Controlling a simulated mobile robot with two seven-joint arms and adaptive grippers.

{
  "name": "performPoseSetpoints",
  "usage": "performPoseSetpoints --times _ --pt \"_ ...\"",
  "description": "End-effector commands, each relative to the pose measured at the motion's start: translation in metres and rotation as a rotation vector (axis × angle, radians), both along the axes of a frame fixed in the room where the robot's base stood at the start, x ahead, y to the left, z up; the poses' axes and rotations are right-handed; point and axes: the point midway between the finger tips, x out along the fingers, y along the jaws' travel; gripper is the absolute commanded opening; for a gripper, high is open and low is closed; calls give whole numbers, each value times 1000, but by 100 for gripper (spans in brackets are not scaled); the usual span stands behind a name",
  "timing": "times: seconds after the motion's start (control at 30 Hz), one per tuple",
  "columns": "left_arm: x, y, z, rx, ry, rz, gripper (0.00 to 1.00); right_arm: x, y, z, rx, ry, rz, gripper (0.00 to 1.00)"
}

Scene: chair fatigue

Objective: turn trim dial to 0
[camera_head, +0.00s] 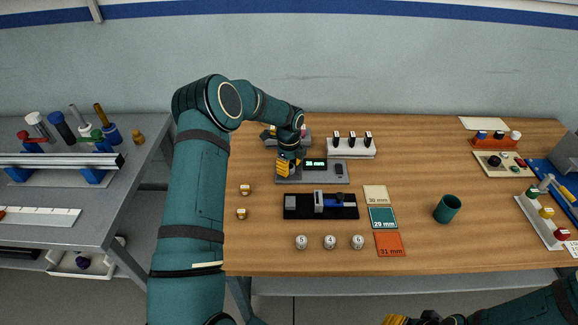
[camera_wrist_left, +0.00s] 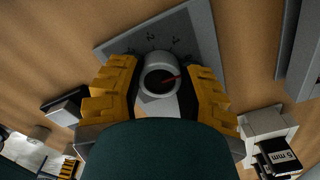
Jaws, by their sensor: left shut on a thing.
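The trim dial (camera_wrist_left: 160,77) is a round grey knob with a dark face and a red pointer line, seen in the left wrist view. The red line points to the right in that view. The knob stands on a grey panel (camera_wrist_left: 205,40) with small tick labels, too blurred to read surely. My left gripper (camera_wrist_left: 163,85) has its yellow fingers on both sides of the knob, shut on it. In the head view my left gripper (camera_head: 287,165) is at the left end of the panel (camera_head: 312,179) and hides the dial. My right gripper (camera_head: 398,320) only peeks in at the bottom edge.
A green-lit display (camera_head: 315,163) sits on the panel. Behind it stands a white stand (camera_head: 351,153) with black-handled pieces. In front lies a black tray (camera_head: 300,212). Coloured cards (camera_head: 382,218) and a green cup (camera_head: 447,209) are to the right. A grey side table (camera_head: 80,210) stands left.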

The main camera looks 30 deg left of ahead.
Motion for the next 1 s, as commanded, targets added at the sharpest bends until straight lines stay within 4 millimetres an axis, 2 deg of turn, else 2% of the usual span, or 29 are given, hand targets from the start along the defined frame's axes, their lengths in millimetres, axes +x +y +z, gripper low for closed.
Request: performPoseSetpoints --times 0.23,0.27,0.33,0.73,0.87,1.0 --pt "-1 1 -1 1 3 2 2 0 0 0 0 0 0 47" --pt "-1 1 -1 1 3 2 47 0 0 0 0 0 0 47" --pt "-1 1 -1 1 3 2 72 0 0 0 0 0 0 47" --pt "0 1 5 1 -1 2 72 0 0 0 0 0 0 47" --pt "1 1 21 1 -2 2 72 0 0 0 0 0 0 47" --pt "1 1 50 3 -4 2 72 0 0 0 0 0 0 47"
